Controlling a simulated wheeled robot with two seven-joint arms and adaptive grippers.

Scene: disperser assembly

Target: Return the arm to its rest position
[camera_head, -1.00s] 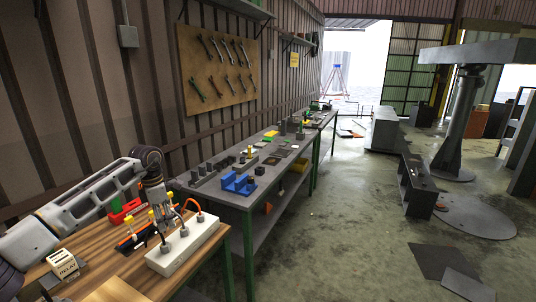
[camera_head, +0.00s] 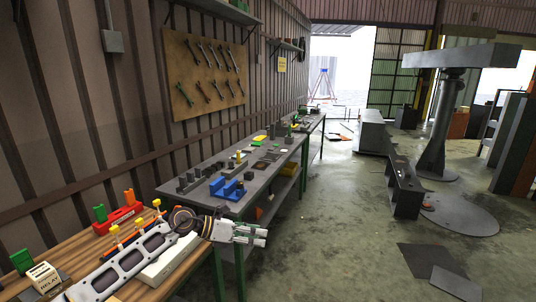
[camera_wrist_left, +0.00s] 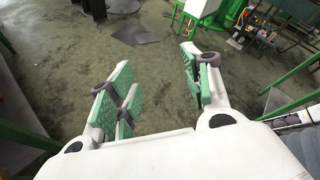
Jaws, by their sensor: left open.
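My left arm reaches in from the lower left in the head view. My left gripper (camera_head: 262,236) is past the right edge of the wooden bench, above the floor, pointing right. In the left wrist view my left gripper (camera_wrist_left: 165,92) has its green-padded fingers spread apart, with nothing between them and the concrete floor below. My right gripper is in neither view.
The wooden bench (camera_head: 75,242) holds a white block (camera_head: 160,268) partly hidden by my arm, a red holder (camera_head: 118,219), and a relay box (camera_head: 45,277). A grey workbench (camera_head: 205,200) carries a blue fixture (camera_head: 228,188).

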